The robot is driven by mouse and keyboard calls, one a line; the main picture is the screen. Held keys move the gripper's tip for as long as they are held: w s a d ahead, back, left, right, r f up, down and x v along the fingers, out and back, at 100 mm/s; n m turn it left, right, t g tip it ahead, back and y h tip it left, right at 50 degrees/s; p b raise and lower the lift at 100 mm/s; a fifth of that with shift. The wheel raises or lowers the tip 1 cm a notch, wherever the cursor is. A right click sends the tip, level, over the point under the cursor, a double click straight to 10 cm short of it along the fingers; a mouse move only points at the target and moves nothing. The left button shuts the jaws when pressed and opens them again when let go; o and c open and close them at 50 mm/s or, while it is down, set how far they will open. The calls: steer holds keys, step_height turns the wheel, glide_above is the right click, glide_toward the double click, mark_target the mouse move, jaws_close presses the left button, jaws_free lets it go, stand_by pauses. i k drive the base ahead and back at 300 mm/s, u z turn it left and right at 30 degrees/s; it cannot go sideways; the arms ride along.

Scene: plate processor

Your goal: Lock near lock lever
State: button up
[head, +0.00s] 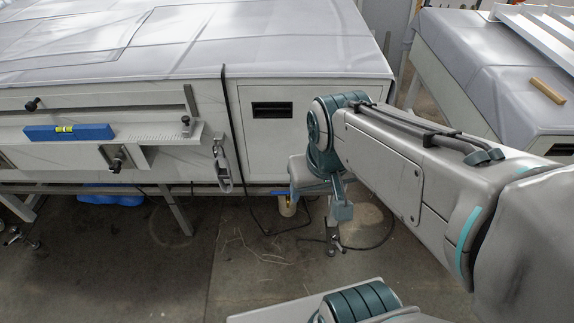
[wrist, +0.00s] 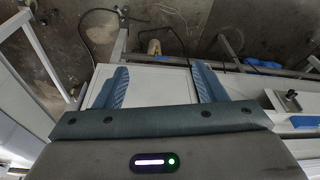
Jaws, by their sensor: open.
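In the head view a grey looped lever (head: 223,168) hangs at the front edge of the plate processor, left of the end panel. Black knobs, one low (head: 116,163) and one at the rail's right end (head: 186,121), sit on the front rail. I cannot tell which of these is the near lock lever. My gripper (wrist: 163,86) is open in the wrist view, with two blue-grey fingers apart and nothing held between them. A pale machine surface shows beyond the fingers. In the head view my gripper is small and partly hidden, right of the looped lever.
A blue spirit level (head: 68,132) rests on the front rail. The end panel (head: 267,118) has a black recessed slot. A pale container (head: 287,206) and a cable lie on the floor. Another covered table with a wooden stick (head: 547,91) stands at right.

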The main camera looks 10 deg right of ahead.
mark_target(343, 250)
steer(key=u, duration=2)
steer(key=k, duration=1.45)
steer(key=z, duration=1.75)
steer(key=i, duration=0.5)
steer(key=z, duration=0.1)
